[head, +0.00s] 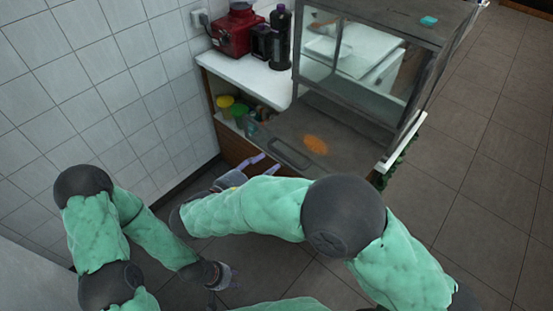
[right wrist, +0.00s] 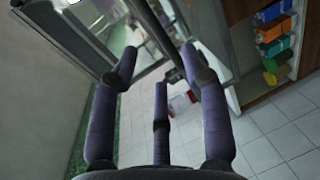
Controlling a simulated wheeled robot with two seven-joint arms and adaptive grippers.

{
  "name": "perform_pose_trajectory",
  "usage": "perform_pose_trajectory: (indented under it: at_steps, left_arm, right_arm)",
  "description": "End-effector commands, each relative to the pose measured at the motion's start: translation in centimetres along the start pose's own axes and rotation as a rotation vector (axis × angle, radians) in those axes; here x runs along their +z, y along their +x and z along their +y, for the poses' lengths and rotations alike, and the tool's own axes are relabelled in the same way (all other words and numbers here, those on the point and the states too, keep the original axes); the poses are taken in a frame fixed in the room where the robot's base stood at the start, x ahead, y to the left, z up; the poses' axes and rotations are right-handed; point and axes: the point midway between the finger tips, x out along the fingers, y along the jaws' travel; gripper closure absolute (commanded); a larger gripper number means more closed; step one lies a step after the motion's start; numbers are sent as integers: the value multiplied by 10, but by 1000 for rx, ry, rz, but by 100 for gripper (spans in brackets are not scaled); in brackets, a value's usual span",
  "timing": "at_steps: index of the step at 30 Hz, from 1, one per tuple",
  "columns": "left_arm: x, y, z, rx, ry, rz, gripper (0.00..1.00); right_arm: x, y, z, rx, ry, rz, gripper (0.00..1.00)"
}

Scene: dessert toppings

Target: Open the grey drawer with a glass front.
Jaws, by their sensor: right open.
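The grey drawer (head: 340,142) is at the base of the glass case in the head view, with a dark bar handle (head: 288,153) along its near left side. How far it stands open is hard to tell. My right gripper (head: 262,163) is at the near left of the handle, its purple fingers spread. In the right wrist view my right gripper (right wrist: 160,75) is open, and a dark bar (right wrist: 158,30) runs between and beyond its fingertips; contact is unclear. My left gripper (head: 217,276) hangs low at the left, away from the drawer; its jaws are too small to read.
A glass case (head: 372,50) stands above the drawer. A red machine (head: 236,32) and a black bottle (head: 280,40) are on the white counter (head: 245,77). Yellow and green containers (head: 232,105) sit on a shelf below. A tiled wall is left; open floor lies right.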

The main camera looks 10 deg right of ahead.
Motion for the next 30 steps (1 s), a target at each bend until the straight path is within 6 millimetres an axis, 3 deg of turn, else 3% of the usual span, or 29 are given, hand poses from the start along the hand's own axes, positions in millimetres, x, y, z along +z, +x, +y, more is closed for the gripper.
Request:
perform_pose_trajectory:
  at_steps: [3,9,30]
  left_arm:
    - [0,0,0,0,0,0,60]
    - [0,0,0,0,0,0,60]
    - [0,0,0,0,0,0,60]
  right_arm:
    - [0,-20,0,1,1,2,54]
    - [0,-37,0,0,1,0,54]
    - [0,-39,0,0,0,-1,54]
